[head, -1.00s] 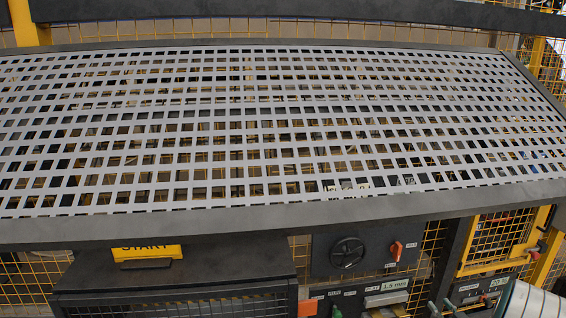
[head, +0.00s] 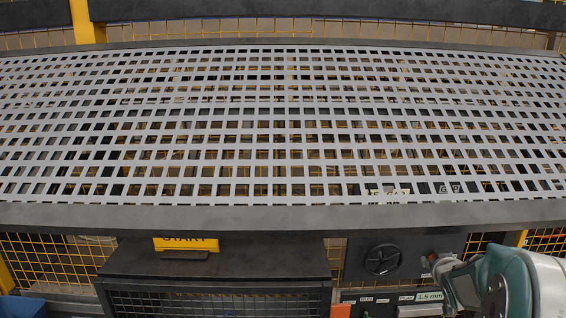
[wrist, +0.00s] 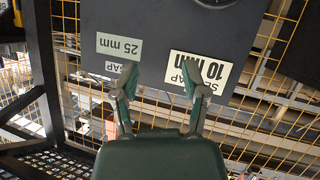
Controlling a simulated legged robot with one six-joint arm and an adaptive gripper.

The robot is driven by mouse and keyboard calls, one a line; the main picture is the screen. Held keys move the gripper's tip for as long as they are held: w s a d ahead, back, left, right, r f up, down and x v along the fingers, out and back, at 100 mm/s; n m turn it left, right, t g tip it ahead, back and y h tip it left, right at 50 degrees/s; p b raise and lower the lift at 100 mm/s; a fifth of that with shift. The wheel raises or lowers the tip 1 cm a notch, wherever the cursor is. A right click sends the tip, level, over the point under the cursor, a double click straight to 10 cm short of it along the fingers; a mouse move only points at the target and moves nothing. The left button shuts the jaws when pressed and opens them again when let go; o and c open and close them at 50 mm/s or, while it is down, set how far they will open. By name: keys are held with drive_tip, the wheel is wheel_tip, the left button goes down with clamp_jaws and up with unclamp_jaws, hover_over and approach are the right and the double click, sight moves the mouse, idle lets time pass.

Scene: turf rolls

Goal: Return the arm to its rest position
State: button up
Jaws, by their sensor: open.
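My arm (head: 505,280), teal and white, shows at the lower right of the head view, in front of the dark control panel. My gripper (wrist: 158,78) shows in the wrist view with its two fingers apart and nothing between them. Its tips lie before a dark panel (wrist: 140,40) with a green "25 mm" label (wrist: 119,46) and a white "10 mm" label (wrist: 200,70), which appear upside down. I cannot tell how far the tips are from that panel. In the head view the fingertips cannot be made out clearly.
A perforated grey table (head: 280,218) spans the head view and is bare. Below it are a black box (head: 215,262), a yellow START sign (head: 186,244) and a round black knob (head: 382,259). Yellow mesh fencing (head: 50,262) surrounds the machine.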

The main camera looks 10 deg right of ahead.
drive_tip(key=s+a+r+g, duration=0.1)
drive_tip(key=s+a+r, duration=0.1)
drive_tip(key=s+a, duration=0.3)
drive_tip(key=s+a+r+g+y, duration=0.1)
drive_tip(key=s+a+r, duration=0.1)
drive_tip(key=a, duration=0.5)
drive_tip(key=s+a+r+g, duration=0.1)
drive_tip(key=s+a+r, duration=0.25)
drive_tip(key=a, duration=0.25)
drive_tip(key=s+a+f+g+y, duration=0.1)
drive_tip(key=s+a+y, duration=0.1)
drive_tip(key=s+a, duration=0.4)
drive_tip(key=s+a+f+n+g+y, duration=0.1)
drive_tip(key=s+a+g+y, duration=0.1)
drive_tip(key=s+a, duration=0.4)
drive_tip(key=s, duration=0.4)
drive_tip(key=shift+s+a+f+n+g, duration=0.3)
drive_tip(key=shift+s, duration=0.05)
